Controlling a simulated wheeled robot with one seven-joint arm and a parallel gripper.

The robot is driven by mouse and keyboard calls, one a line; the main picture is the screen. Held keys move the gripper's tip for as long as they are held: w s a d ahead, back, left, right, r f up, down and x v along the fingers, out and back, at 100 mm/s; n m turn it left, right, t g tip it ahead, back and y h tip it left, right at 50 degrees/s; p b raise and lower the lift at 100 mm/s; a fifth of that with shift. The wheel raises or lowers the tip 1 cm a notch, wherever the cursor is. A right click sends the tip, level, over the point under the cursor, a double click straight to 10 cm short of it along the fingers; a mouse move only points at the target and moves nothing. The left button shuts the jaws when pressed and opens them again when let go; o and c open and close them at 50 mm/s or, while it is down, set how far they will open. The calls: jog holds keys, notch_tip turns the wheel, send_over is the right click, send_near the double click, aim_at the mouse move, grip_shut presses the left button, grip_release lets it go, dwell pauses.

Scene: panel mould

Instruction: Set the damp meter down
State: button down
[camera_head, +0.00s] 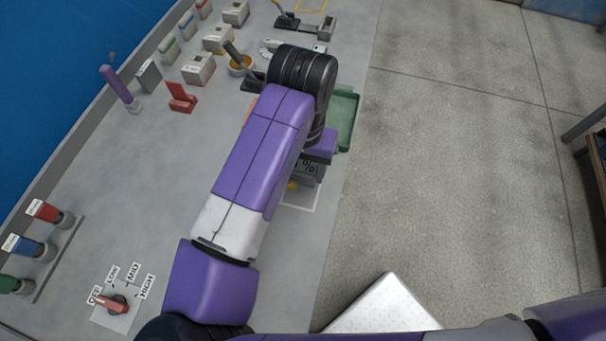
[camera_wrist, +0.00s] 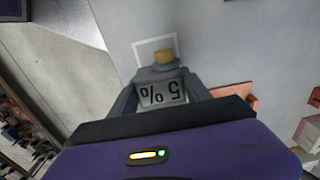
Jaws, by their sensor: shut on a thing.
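The damp meter (camera_wrist: 163,92) is a grey block with a "5 %" display, upside down in the wrist view, and a yellow end (camera_wrist: 163,58). My gripper (camera_wrist: 160,84) is shut on it, one finger on each side. In the head view the meter (camera_head: 307,171) shows just below my gripper (camera_head: 318,150), partly hidden by my arm. A white square outline (camera_wrist: 137,45) is marked on the grey bench (camera_wrist: 215,45), by the meter's yellow end. The outline also shows in the head view (camera_head: 313,208), partly covered. I cannot tell whether the meter touches the bench.
A green tray (camera_head: 344,112) stands at the bench edge behind my gripper. A red stand (camera_head: 181,98), a purple-handled tool (camera_head: 120,88) and several small blocks lie up left. A labelled rotary knob (camera_head: 113,304) is lower left. Bare floor (camera_head: 450,160) lies right.

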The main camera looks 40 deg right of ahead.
aim_at(304, 165)
jog(key=shift+f, duration=2)
jog(key=shift+f, duration=0.1)
jog(key=shift+c, duration=2.4)
grip_release()
notch_tip(304, 165, up, 12)
jog(key=shift+r, duration=0.15)
jog(key=shift+d, duration=0.1)
